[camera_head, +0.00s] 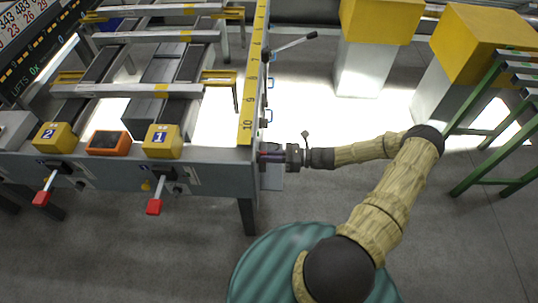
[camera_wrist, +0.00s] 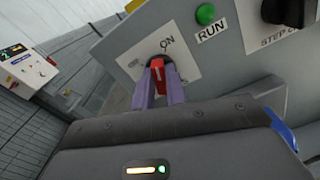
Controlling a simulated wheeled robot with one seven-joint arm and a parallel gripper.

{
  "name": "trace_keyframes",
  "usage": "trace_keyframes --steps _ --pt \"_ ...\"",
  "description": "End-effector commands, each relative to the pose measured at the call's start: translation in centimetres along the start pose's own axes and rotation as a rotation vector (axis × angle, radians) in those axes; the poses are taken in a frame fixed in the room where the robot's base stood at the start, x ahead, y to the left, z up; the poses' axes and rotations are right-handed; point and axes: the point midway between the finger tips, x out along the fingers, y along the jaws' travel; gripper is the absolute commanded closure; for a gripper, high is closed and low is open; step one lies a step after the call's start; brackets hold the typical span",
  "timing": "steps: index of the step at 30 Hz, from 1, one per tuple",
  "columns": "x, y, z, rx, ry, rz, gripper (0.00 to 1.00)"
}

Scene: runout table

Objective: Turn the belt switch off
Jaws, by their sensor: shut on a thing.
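The belt switch (camera_wrist: 158,72) is a red knob on a white plate marked ON in the wrist view. My gripper (camera_wrist: 158,88) has its two purple fingers on either side of the red knob, shut on it. The knob's white line points roughly up in the picture, a little left of the word ON. Other lettering on the plate is hidden or too small to read. In the head view my gripper (camera_head: 270,157) is at the right end of the grey table frame (camera_head: 215,175). The switch is hidden there.
A green RUN button (camera_wrist: 206,14) and a black knob (camera_wrist: 290,12) marked STEP sit right of the switch. Levers with red grips (camera_head: 154,207) stick out of the table's front. Yellow-topped posts (camera_head: 375,50) and a green stand (camera_head: 480,120) stand to the right.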

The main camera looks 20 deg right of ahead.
Motion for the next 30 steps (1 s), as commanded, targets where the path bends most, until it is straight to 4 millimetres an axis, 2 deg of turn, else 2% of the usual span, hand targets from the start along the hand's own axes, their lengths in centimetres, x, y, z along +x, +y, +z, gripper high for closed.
trace_keyframes --steps 30 --pt "-0.08 0.25 -0.21 -0.945 0.001 -0.003 1.0"
